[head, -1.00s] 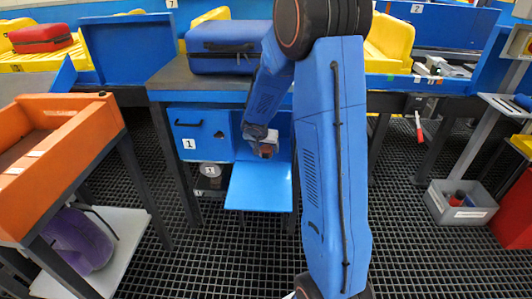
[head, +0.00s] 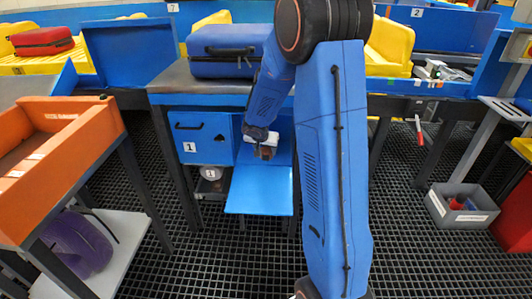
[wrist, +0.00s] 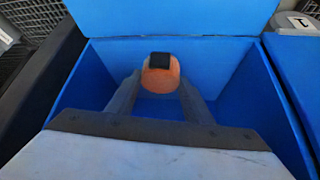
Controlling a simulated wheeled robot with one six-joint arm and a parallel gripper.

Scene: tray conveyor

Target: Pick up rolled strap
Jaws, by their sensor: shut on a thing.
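The rolled strap is a small orange roll with a black patch on it (wrist: 160,76), in the wrist view. My gripper (wrist: 158,88) has its two grey fingers on either side of the roll and is shut on it. Around them are the blue walls of an open compartment (wrist: 222,66). In the head view my gripper (head: 264,150) is at the opening of the blue compartment under the workbench, above a lowered blue flap (head: 258,192). The strap is too small there to make out clearly.
A blue drawer front marked 1 (head: 203,139) is left of the opening. A blue suitcase (head: 229,50) lies on the bench above. An orange bin (head: 80,130) stands at left, a grey crate (head: 460,208) at right. The grated floor in front is clear.

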